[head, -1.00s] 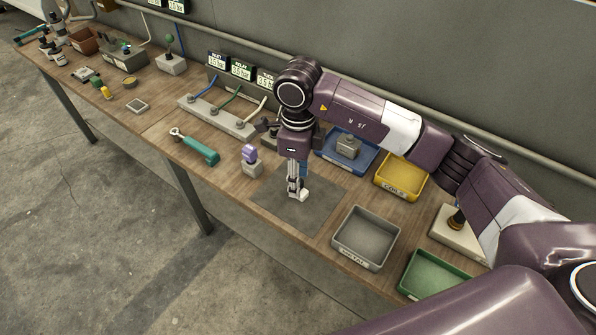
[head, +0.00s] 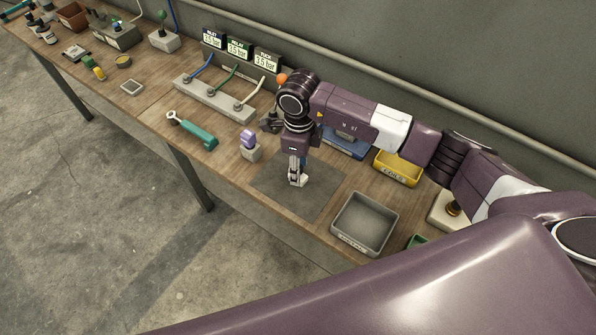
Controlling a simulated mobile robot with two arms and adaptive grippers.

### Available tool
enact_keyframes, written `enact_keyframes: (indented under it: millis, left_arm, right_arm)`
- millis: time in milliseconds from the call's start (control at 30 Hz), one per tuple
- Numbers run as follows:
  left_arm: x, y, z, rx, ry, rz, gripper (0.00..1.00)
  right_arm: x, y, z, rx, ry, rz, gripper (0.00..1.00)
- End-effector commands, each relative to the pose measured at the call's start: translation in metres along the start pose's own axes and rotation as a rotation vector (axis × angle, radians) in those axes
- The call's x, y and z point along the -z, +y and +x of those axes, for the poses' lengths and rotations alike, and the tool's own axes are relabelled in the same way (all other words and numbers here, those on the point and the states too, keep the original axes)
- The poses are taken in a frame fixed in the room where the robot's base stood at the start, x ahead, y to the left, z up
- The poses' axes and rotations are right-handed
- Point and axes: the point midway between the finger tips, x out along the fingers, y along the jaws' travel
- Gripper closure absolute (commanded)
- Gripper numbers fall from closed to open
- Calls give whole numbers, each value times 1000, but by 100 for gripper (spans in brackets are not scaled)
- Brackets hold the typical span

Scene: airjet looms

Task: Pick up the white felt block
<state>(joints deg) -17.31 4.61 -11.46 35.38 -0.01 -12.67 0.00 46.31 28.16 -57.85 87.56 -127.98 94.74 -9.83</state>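The white felt block (head: 300,181) is a small pale piece on the dark grey mat (head: 270,184) on the bench in the head view. My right gripper (head: 296,180) points straight down at it, with its fingertips at the block. The fingers partly cover the block. I cannot tell whether they are closed on it or only around or beside it. My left gripper is not in view.
A grey tray (head: 392,228) stands right of the mat. Yellow (head: 397,181) and blue (head: 345,154) bins stand behind. A purple-topped block (head: 250,152) and a teal-handled tool (head: 197,135) lie left. A hose manifold (head: 212,103) is at the back.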

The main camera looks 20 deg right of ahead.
Motion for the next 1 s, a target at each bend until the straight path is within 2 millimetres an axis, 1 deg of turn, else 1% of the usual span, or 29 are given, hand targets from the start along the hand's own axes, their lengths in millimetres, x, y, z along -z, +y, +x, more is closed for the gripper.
enact_keyframes:
  millis: [33,100,167,267,500,833,1000]
  left_arm:
    - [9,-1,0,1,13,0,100]
    - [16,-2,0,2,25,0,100]
    - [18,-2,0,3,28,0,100]
    - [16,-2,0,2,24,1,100]
    - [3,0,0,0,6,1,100]
    - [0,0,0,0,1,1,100]
    - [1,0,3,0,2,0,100]
  right_arm:
    - [0,0,0,0,0,0,61]
    - [0,0,0,0,0,0,61]
    - [0,0,0,0,0,0,62]
    - [0,0,0,0,0,0,73]
    - [0,0,0,0,0,0,100]
    - [0,0,-1,1,-1,0,100]
    - [-1,-1,-9,2,-2,1,100]
